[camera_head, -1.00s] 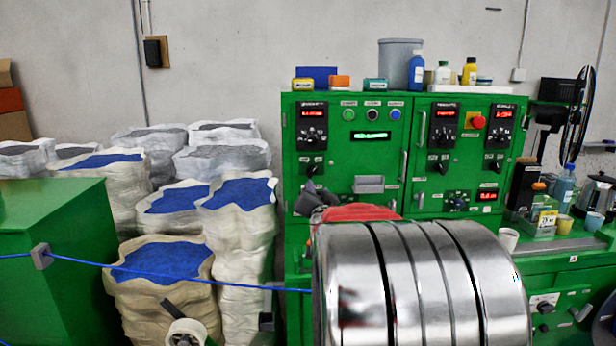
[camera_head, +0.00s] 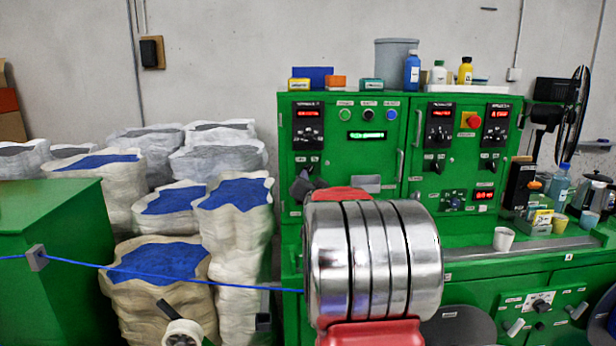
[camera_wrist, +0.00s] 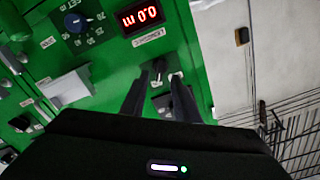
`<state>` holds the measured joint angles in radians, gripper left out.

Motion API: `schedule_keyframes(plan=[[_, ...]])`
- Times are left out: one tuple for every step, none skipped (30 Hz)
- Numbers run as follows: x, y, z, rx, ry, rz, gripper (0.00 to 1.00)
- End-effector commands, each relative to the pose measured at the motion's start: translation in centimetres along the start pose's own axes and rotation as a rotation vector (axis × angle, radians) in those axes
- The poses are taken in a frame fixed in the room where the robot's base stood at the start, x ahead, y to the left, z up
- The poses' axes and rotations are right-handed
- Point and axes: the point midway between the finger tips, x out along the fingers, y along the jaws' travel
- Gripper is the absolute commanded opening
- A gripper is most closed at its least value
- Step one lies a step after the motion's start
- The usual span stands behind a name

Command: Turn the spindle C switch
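My gripper (camera_wrist: 159,88) shows in the wrist view with its two dark fingers apart, pointing at a green panel. A small dark rotary switch (camera_wrist: 159,67) stands between the fingertips in that view. I cannot tell whether the fingers touch it. A red-digit display (camera_wrist: 140,15) and a blue dial knob (camera_wrist: 75,21) are near it. I cannot read a spindle letter on the labels. In the head view, the green cabinet (camera_head: 345,150) has black switches under its left (camera_head: 307,159), middle (camera_head: 433,163) and right (camera_head: 490,163) display panels. My gripper's fingers are not clear there.
A blue cable (camera_head: 180,276) crosses the left side through a grey guide (camera_head: 36,257). Several white sacks (camera_head: 235,220) stand left of the cabinet. A fan (camera_head: 573,115), a white cup (camera_head: 503,240) and bottles stand at the right. A red mushroom button (camera_head: 473,121) sits between panels.

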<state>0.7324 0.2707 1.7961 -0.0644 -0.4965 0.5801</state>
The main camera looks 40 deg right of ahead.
Motion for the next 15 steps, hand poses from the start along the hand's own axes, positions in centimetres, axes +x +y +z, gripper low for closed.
schedule_keyframes(plan=[[0.7,0.0,0.1,0.0,-0.001,0.0,0.28],[1.0,0.0,0.1,0.0,-0.001,0.0,0.28],[1.5,0.0,0.0,0.0,0.0,0.0,0.28],[1.8,0.0,0.1,0.0,0.0,0.0,0.28],[2.2,0.0,0.1,0.0,0.0,0.0,0.28],[2.6,0.0,0.1,0.0,0.0,0.0,0.28],[2.9,0.0,0.0,0.0,0.0,-0.001,0.28],[3.2,0.0,0.0,0.0,0.0,0.0,0.28],[3.6,0.0,0.1,0.0,-0.001,0.0,0.28],[3.8,0.0,0.0,0.0,0.0,0.0,0.28],[4.1,0.0,0.0,0.0,0.0,0.0,0.28],[4.3,0.0,0.0,0.0,0.0,0.0,0.28],[4.5,0.0,0.1,0.0,0.0,0.0,0.28],[4.6,0.0,0.1,0.0,0.0,0.0,0.28],[4.7,0.0,0.0,0.0,0.0,-0.001,0.28]])
